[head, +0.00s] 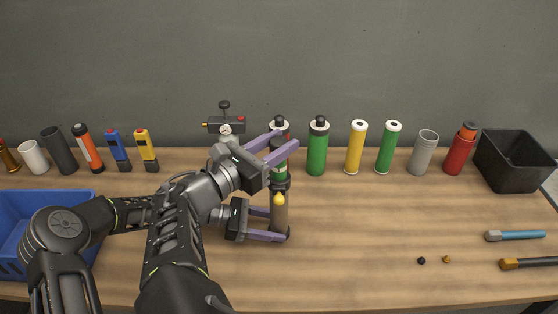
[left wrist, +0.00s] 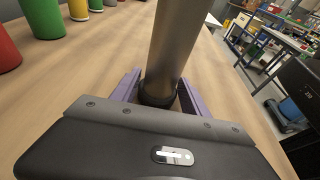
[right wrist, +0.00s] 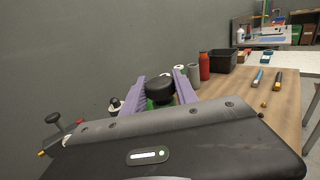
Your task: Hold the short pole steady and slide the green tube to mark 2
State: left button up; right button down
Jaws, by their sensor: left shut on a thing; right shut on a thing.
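The short pole (head: 280,217) stands upright on the table. Its bare lower part is grey with a black foot, and it also shows in the left wrist view (left wrist: 176,45). My left gripper (head: 281,237) is shut on the pole low down, near the foot. The green tube (head: 278,168) is around the upper part of the pole, above a black collar and a yellow knob (head: 279,199). My right gripper (head: 290,140) is shut around the tube's upper part; its fingers partly hide it. A black round end (right wrist: 160,88) shows between those fingers. I cannot make out mark 2.
A red cylinder (head: 285,131) stands close behind the pole, and a green cylinder (head: 318,150) stands just right. Several more cylinders line the back. A black bin (head: 513,165) is at back right, a blue crate (head: 75,205) at left.

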jog(key=shift+r, duration=0.8)
jog(key=c, duration=0.9)
grip_release()
jog(key=shift+c, duration=0.2)
jog(key=v, duration=1.2)
pick_arm(q)
jog(key=o, duration=1.1)
jog(key=shift+c, duration=0.2)
jog(key=shift+a, duration=0.1)
